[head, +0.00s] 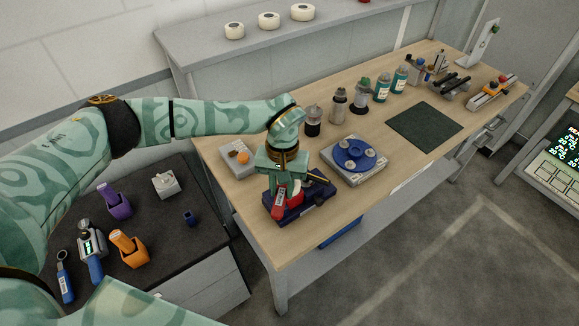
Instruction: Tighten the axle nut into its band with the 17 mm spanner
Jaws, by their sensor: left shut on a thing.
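My left gripper (284,178) reaches down over a dark blue fixture (319,193) near the front edge of the wooden bench. It is shut on a red-handled tool (279,204), whose pale label is too small to read; this may be the 17 mm spanner. The tool's handle hangs in front of the fixture. My gripper and the tool cover much of the fixture, so I cannot make out the axle nut, its band or whether the tool touches the nut. My right gripper is not in view.
A grey unit with a blue disc (354,154) stands close right of the fixture. A grey box (238,157) is left, with bottles (382,88) behind. A dark mat (424,126) lies clear. The black-topped cabinet (190,255) holds purple (117,205), orange (131,249) and blue-handled (65,281) tools.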

